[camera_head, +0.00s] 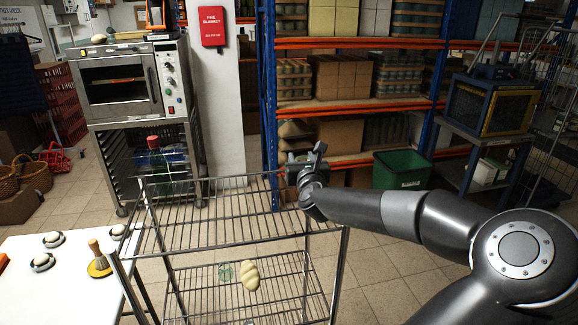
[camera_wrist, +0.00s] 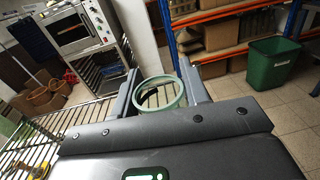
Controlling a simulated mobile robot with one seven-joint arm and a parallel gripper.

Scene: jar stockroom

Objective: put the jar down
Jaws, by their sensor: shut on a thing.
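My gripper (camera_head: 306,166) is held out at the back right corner of the wire rack's top shelf (camera_head: 215,228). In the wrist view its two fingers are shut on a glass jar (camera_wrist: 159,79), seen from above as a pale green ring with a clear inside. The jar's lower part is hidden by the gripper body. In the head view I cannot make out the jar clearly. The top shelf is bare. I cannot tell how high the jar is above it.
The lower rack shelf holds a pale green round item (camera_head: 226,273) and a bread-like loaf (camera_head: 250,276). An oven (camera_head: 125,80), loaded orange shelving (camera_head: 350,105) and a green bin (camera_head: 402,170) are behind.

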